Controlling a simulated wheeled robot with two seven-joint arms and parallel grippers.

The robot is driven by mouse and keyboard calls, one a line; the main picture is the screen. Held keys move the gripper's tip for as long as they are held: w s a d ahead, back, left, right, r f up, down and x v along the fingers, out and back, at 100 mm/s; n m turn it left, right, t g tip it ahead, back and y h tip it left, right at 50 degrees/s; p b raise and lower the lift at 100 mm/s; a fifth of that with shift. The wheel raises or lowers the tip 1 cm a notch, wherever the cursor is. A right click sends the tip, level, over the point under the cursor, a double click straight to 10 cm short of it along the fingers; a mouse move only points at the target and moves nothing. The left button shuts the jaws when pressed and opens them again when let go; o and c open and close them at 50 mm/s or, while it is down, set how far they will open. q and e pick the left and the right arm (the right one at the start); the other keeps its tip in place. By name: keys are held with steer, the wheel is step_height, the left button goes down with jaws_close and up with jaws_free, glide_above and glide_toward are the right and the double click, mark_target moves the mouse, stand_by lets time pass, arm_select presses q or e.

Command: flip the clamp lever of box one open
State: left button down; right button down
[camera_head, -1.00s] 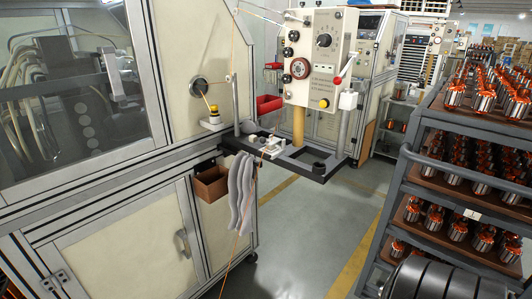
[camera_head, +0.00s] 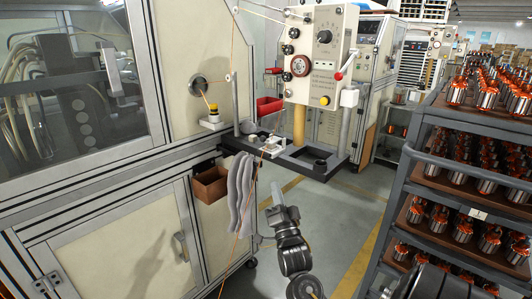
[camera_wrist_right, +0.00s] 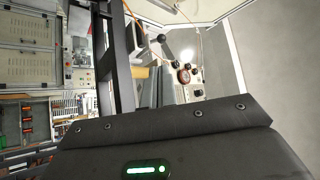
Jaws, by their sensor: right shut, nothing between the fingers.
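A cream control box (camera_head: 318,55) with dials and knobs stands on a yellow post above a dark stand frame (camera_head: 322,172). In the right wrist view, the control box (camera_wrist_right: 196,78) shows sideways beyond dark bars. My left gripper is not in view.
A cream machine cabinet (camera_head: 180,60) fills the left. Grey gloves (camera_head: 241,190) and a brown bin (camera_head: 210,184) hang near the stand. A rack (camera_head: 415,165) of copper-wound armatures stands on the right. An orange wire runs down past the stand. The floor between is clear.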

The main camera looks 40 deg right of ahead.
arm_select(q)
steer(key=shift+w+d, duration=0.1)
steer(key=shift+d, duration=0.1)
arm_select(e)
steer(key=shift+r, duration=0.15)
